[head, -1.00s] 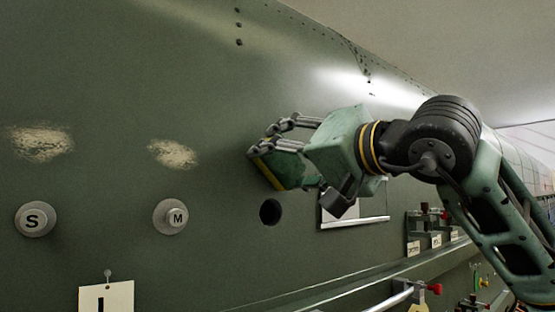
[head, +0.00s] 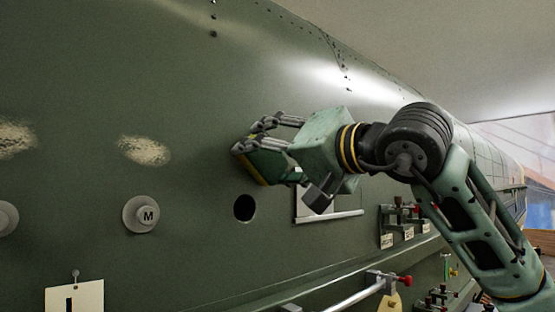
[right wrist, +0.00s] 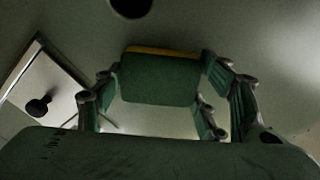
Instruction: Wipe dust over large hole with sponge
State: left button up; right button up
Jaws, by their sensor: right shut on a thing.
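My right gripper (head: 262,148) is shut on a green sponge (head: 266,165) with a yellow edge. It holds the sponge at the green fuselage skin, just above the open dark hole (head: 244,207); I cannot tell whether it touches. In the right wrist view the sponge (right wrist: 160,80) sits between the fingers, and the hole (right wrist: 131,5) shows at the top edge. Two pale dust patches lie to the left, one (head: 145,150) above the plug marked M (head: 141,214) and one (head: 14,139) at the left edge. No dust shows around the open hole; the gripper hides part of the skin above it. My left gripper is out of view.
A tag marked L (head: 75,297) hangs at lower left. A plug marked S is cut off at the left edge. A pale square plate (head: 308,205) is behind my wrist.

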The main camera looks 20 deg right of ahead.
aim_at(227, 158)
jog(key=shift+s+a, duration=0.35)
jog(key=shift+a, duration=0.7)
jog(key=shift+s+a, duration=0.4)
jog(key=shift+a, duration=0.6)
jog(key=shift+s+a, duration=0.35)
jog(key=shift+a, duration=0.7)
jog(key=shift+d, duration=0.2)
jog(key=shift+s+d+b, duration=0.3)
jog(key=shift+s+b, duration=0.2)
jog(key=shift+s, duration=0.15)
jog(key=shift+b+v, duration=0.35)
jog(key=shift+v, duration=1.9)
jog(key=v, duration=0.3)
jog(key=shift+s, duration=0.15)
jog(key=shift+w+a, duration=0.15)
jog(key=shift+w, duration=0.1)
